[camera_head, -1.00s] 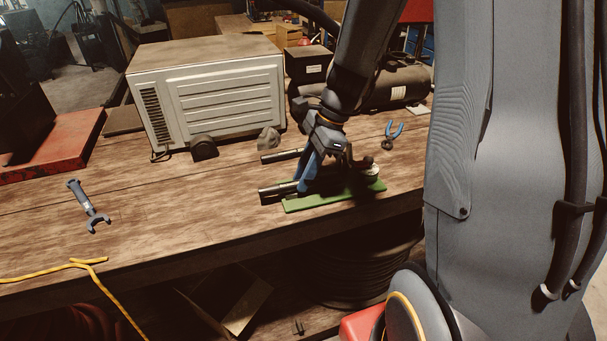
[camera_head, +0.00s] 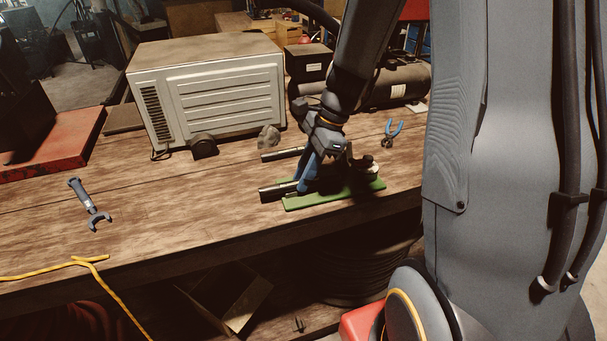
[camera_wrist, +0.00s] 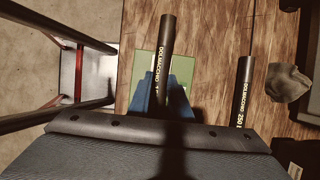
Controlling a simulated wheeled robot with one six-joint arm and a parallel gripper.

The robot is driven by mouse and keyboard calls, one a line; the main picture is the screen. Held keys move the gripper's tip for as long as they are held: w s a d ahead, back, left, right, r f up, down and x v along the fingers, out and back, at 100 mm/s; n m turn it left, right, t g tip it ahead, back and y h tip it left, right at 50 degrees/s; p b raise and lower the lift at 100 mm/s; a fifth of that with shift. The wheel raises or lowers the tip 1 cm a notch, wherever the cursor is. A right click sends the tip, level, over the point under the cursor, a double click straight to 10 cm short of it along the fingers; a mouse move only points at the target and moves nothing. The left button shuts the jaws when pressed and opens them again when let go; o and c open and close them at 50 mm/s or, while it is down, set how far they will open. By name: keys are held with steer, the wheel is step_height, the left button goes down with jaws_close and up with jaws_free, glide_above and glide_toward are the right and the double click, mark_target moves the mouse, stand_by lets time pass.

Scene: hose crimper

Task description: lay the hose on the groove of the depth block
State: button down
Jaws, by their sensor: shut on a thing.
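A black hose (camera_head: 276,191) with pale lettering lies lengthwise over the left end of a green plate (camera_head: 300,203). Its free end sticks out past the plate's left edge. In the wrist view the hose (camera_wrist: 167,38) runs over the green plate (camera_wrist: 143,68). My gripper (camera_head: 307,184) is low over the plate, its blue fingers shut on this hose. The fingers hide the hose's middle, and I cannot tell whether it touches a groove. A dark knob-like part (camera_head: 365,163) stands on the plate's right side, partly in shadow. I cannot make out a groove.
A second black hose (camera_head: 281,155) lies behind, roughly parallel; it also shows in the wrist view (camera_wrist: 243,88). A grey lump (camera_head: 268,138), blue-handled pliers (camera_head: 393,132) and a wrench (camera_head: 89,206) lie on the bench.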

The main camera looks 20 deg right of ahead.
steer(key=shift+f, duration=0.1)
stand_by(0.8)
steer(key=c, duration=1.5)
jaws_free()
steer(key=shift+c, duration=0.2)
steer(key=shift+r+p, duration=3.95)
steer(key=shift+r, duration=0.1)
